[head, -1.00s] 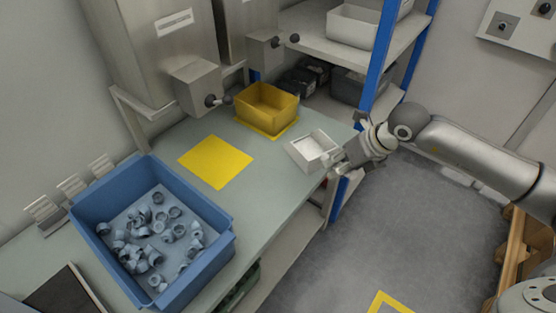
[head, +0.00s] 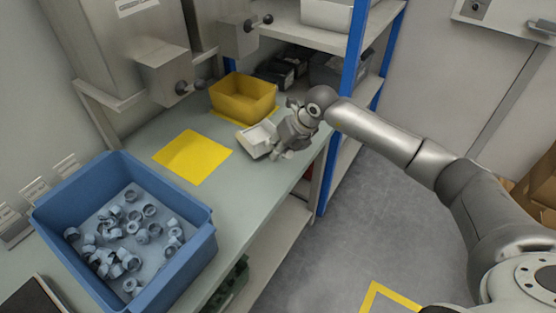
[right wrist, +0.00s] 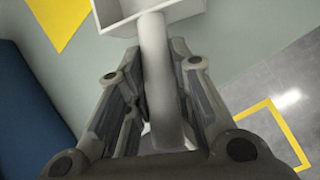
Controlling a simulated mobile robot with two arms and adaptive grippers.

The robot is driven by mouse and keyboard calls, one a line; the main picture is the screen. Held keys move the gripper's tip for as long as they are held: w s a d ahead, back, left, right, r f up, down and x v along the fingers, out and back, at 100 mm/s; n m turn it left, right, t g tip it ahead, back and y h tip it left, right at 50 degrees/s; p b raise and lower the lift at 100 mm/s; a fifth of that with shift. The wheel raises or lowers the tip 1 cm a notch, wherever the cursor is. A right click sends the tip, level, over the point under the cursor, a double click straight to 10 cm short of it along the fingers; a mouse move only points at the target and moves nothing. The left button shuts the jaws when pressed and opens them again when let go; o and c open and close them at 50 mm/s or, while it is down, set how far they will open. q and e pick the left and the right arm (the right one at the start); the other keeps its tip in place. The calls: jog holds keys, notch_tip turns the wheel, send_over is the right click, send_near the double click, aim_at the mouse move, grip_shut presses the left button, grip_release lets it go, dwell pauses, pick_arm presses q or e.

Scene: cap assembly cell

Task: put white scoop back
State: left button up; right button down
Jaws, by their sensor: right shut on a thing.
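The white scoop (head: 255,139) is a shallow open box with a handle, in front of the yellow bin and right of the yellow mat in the head view. My right gripper (head: 280,147) is shut on its handle. In the right wrist view the white handle (right wrist: 155,75) runs between the two fingers, and part of the scoop's box (right wrist: 112,10) shows at the top edge. I cannot tell whether the scoop touches the worktable or hangs just above it. My left gripper is out of view.
The yellow bin (head: 242,101) stands on the worktable (head: 220,205) behind the scoop. A flat yellow mat (head: 193,157) lies left of it. A blue crate (head: 193,255) with many grey caps stands at front left. A blue rack post (head: 344,105) rises at the right.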

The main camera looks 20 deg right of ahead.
jog(key=f+b, duration=0.1)
jog(key=f, duration=0.1)
jog(key=f+b, duration=0.1)
jog(key=shift+w+a+f, duration=0.15)
jog(key=shift+w+f, duration=0.05)
jog(key=shift+f, duration=0.2)
jog(key=c, duration=1.3)
grip_release()
jog(key=shift+o, duration=0.2)
jog(key=shift+r, duration=0.1)
jog(key=b+v, duration=0.1)
jog(key=v, duration=1.1)
